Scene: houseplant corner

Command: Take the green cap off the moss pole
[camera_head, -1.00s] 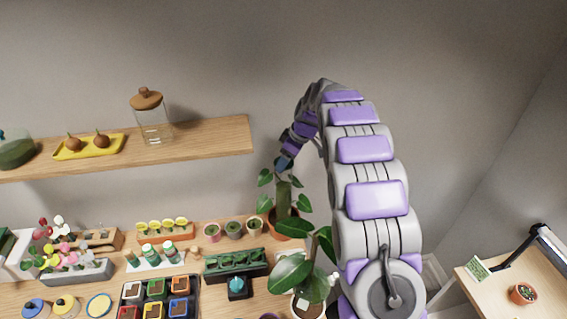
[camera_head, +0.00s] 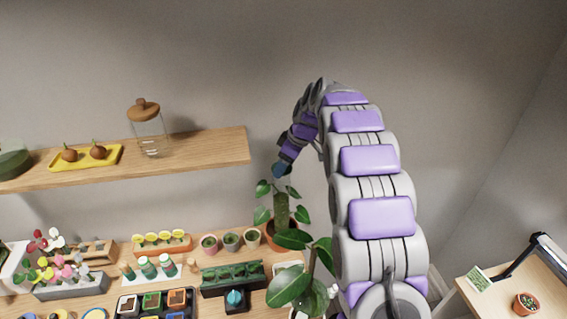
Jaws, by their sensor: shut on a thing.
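The moss pole (camera_head: 281,208) stands upright, brown-green, in a potted plant with broad green leaves, behind and left of my arm. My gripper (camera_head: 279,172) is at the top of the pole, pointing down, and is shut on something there. The green cap is too small and too covered by the jaws to make out clearly; its place at the pole's top is where the jaws are. Whether there is a gap between the cap and the pole cannot be told.
A wooden shelf (camera_head: 205,155) at left holds a glass jar (camera_head: 148,128) and a yellow tray (camera_head: 110,162). Small pots (camera_head: 231,241) stand left of the plant. Another leafy plant (camera_head: 288,286) is in front. The wall right of my arm is bare.

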